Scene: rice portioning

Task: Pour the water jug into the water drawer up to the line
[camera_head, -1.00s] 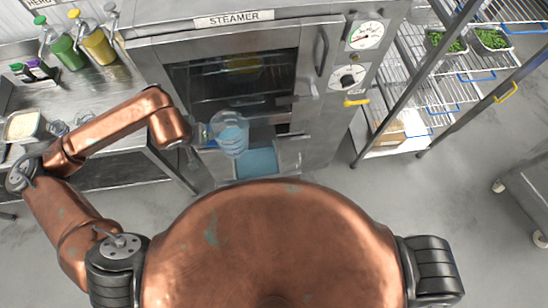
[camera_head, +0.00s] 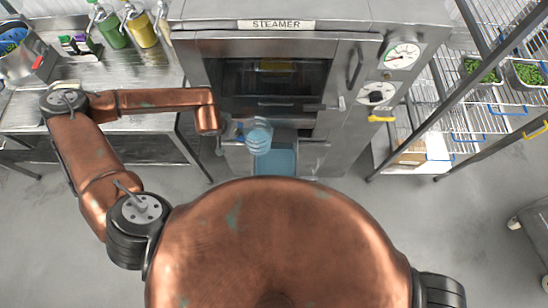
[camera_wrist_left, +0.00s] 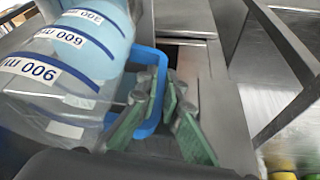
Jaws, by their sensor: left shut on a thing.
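A clear jug with blue water (camera_head: 258,138) is in front of the steamer, just left of and above the water drawer in the head view. The jug fills the left of the left wrist view (camera_wrist_left: 62,65), with printed 300, 600 and 900 ml marks. My left gripper (camera_head: 240,131) is shut on the jug at its left side; its green-padded fingers show in the left wrist view (camera_wrist_left: 160,112). My right gripper is out of view.
The steamer (camera_head: 275,42) stands ahead, with handles and a yellow lever (camera_head: 381,118) at its right. A steel counter (camera_head: 110,68) with green and yellow bottles is at left. A wire rack (camera_head: 470,100) is at right. Open floor lies in front.

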